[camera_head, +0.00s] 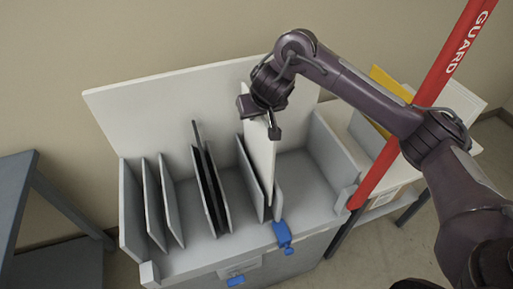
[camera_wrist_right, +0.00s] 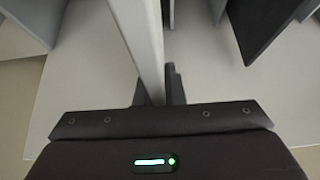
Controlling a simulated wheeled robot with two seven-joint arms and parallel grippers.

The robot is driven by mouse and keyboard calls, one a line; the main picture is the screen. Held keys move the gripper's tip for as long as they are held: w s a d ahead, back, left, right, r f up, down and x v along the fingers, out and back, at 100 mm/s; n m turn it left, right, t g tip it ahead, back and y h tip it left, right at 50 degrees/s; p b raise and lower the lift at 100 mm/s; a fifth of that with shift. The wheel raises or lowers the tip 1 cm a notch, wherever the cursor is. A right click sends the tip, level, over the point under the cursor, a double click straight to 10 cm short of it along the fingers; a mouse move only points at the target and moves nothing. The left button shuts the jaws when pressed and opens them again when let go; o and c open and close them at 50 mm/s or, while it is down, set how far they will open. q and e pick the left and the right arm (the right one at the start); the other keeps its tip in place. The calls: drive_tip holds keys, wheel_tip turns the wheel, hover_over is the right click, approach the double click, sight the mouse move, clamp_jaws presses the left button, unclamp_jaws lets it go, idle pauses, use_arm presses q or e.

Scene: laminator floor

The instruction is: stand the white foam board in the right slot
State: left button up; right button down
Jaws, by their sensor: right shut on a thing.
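The white foam board (camera_head: 260,160) is upright in the head view, with its lower part between the two grey dividers of the right slot (camera_head: 251,183) in the grey rack (camera_head: 306,186). I cannot tell whether its bottom edge touches the rack floor. My right gripper (camera_head: 262,119) is shut on the board's upper edge, above the rack. In the right wrist view the board (camera_wrist_right: 143,42) runs up from between the fingers (camera_wrist_right: 159,90). My left gripper is not in view.
A dark board (camera_head: 208,190) stands in the middle slot; the left slot (camera_head: 154,200) looks empty. A blue clamp (camera_head: 283,236) sits at the rack front by the right slot. A red GUARD bar (camera_head: 420,105) slants at right, near my forearm. A grey table (camera_head: 25,200) stands at left.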

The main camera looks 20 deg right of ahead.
sight(255, 138)
drive_tip(key=f, duration=0.2)
drive_tip(key=f+b, duration=0.1)
drive_tip(key=f, duration=0.1)
drive_tip(key=shift+w+a+f, duration=0.1)
drive_tip(key=shift+w+f, duration=0.1)
drive_tip(key=shift+f, duration=0.45)
wheel_tip(255, 138, down, 4)
drive_tip(key=shift+s+r, duration=0.1)
drive_tip(key=shift+r, duration=0.15)
drive_tip(key=shift+f, duration=0.35)
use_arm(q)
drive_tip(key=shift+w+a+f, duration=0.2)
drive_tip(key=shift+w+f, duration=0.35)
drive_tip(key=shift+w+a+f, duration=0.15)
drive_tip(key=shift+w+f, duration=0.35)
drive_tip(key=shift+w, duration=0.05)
use_arm(e)
drive_tip(key=c, duration=1.5)
unclamp_jaws()
drive_tip(key=shift+f, duration=0.15)
